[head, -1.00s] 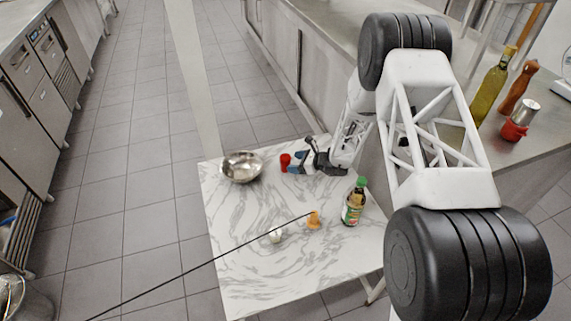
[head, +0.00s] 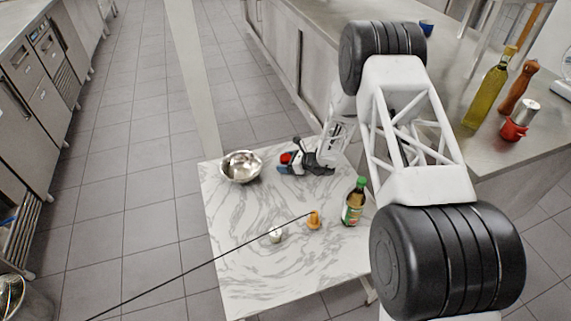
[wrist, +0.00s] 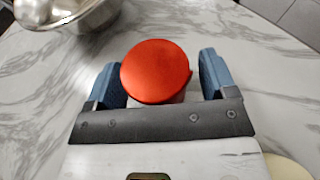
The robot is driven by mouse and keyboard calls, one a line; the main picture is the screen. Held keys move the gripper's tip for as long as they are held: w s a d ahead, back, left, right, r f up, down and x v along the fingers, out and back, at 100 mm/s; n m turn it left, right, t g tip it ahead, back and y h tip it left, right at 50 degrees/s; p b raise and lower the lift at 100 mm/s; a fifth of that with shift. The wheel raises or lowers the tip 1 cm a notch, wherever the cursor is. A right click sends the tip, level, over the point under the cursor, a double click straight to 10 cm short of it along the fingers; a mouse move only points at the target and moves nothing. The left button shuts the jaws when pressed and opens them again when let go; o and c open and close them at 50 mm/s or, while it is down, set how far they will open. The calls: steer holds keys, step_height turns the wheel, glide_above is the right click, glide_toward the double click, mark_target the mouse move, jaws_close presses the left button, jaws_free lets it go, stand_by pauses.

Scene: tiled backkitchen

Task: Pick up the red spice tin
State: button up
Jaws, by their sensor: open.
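The red spice tin (wrist: 156,72) stands upright between the two blue fingers of my gripper (wrist: 158,80) in the wrist view, with its round red lid towards the camera. The fingers are open, one on each side, with a visible gap to the tin on both sides. In the head view the tin (head: 285,158) is mostly hidden by my gripper (head: 290,163), with only a bit of red showing at the far left end. The tin is on the white marbled table (head: 255,275).
A metal bowl (head: 241,167) stands just left of the tin, also in the wrist view (wrist: 85,14). A green-capped bottle (head: 354,203), an orange item (head: 314,221) and a small pale item (head: 276,236) stand nearer the table's front. The table's front left is clear.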

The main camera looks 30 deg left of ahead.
mark_target(286, 157)
steer(key=c, duration=1)
steer(key=shift+r, duration=0.15)
steer(key=shift+r, duration=4.85)
